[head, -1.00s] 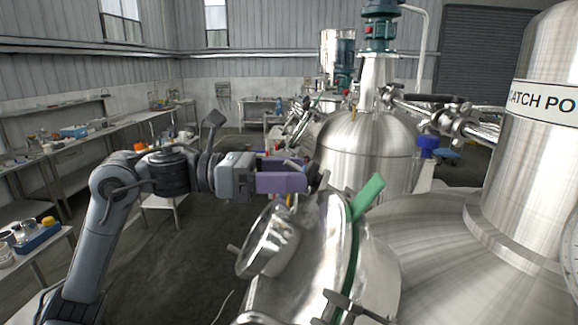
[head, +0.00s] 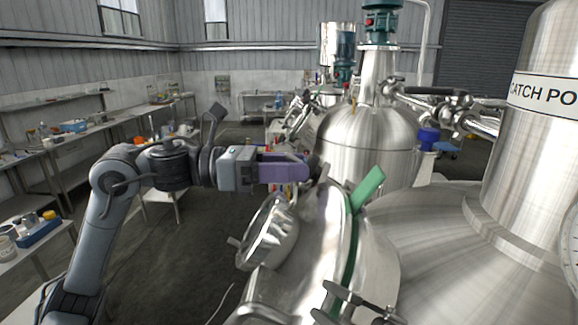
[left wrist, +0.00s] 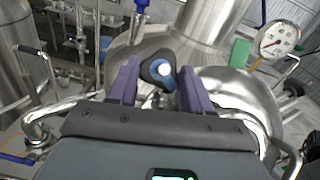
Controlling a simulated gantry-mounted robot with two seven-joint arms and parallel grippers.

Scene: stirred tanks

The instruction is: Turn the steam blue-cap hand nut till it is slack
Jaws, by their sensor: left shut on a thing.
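The hand nut (left wrist: 151,66) is dark and lobed, with a blue ring and a pale round centre, in the left wrist view. My left gripper (left wrist: 160,75) has its purple fingers on either side of it and is shut on it. In the head view, the left gripper (head: 307,169) reaches in from the left to the top of the near steel vessel lid. The nut is mostly hidden at its fingertips there. My right gripper is not in view.
A tilted round steel port (head: 268,235) lies just below the gripper. A green tab (head: 368,187) stands right of it. The large catch pot (head: 535,150) and a domed tank (head: 365,145) stand close by. The floor at left is open before the benches.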

